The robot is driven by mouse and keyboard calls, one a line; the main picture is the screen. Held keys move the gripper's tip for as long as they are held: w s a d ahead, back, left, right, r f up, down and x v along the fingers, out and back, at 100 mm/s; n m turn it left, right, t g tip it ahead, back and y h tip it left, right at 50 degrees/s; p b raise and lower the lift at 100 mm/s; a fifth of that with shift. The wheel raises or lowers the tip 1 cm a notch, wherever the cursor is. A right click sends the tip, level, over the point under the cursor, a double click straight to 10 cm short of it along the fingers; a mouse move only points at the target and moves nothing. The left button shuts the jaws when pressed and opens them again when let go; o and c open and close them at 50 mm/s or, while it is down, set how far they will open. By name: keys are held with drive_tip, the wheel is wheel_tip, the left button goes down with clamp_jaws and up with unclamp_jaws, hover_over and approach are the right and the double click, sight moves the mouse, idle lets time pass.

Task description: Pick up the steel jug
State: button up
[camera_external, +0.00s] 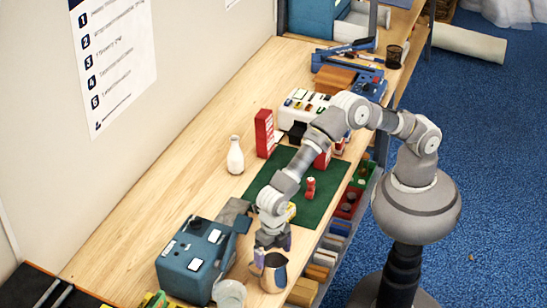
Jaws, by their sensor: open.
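The steel jug (270,276) stands near the front edge of the wooden bench, at the lower middle of the picture. It is shiny with a darker rounded opening. My gripper (270,256) points down at the jug's top, at its left rear side. The fingers are open. They overlap the jug's rim in the picture, and I cannot tell whether they touch it. Part of the rim is hidden behind them.
A blue machine (191,258) stands close on the left, with a clear glass or bowl (229,294) beside the jug. A green mat (325,197) holds a small red item (310,188). A white bottle (235,158) stands behind. Bins line the bench's front edge.

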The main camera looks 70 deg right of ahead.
sight(274, 271)
drive_tip(key=f+b, duration=0.1)
drive_tip(key=f, duration=0.5)
drive_tip(key=shift+s+f+b, duration=0.2)
drive_tip(key=shift+f+b, duration=0.05)
drive_tip(key=shift+b, duration=0.15)
drive_tip(key=shift+r, duration=0.1)
drive_tip(key=c, duration=1.2)
drive_tip(key=shift+r, duration=0.2)
drive_tip(key=shift+r+p, duration=0.6)
drive_tip(key=shift+r, duration=0.9)
drive_tip(key=shift+s+d+r, duration=0.1)
drive_tip(key=shift+d+r, duration=0.05)
drive_tip(key=shift+r, duration=0.05)
drive_tip(key=s+d, duration=0.2)
drive_tip(key=d, duration=0.2)
drive_tip(key=s+d+r+p, duration=0.1)
drive_tip(key=s+d, duration=0.2)
drive_tip(key=d, duration=0.1)
drive_tip(key=s+d+p, duration=0.1)
drive_tip(key=s+d, duration=0.2)
drive_tip(key=d, duration=0.2)
drive_tip(key=shift+s+r, duration=0.15)
drive_tip(key=shift+s, duration=0.05)
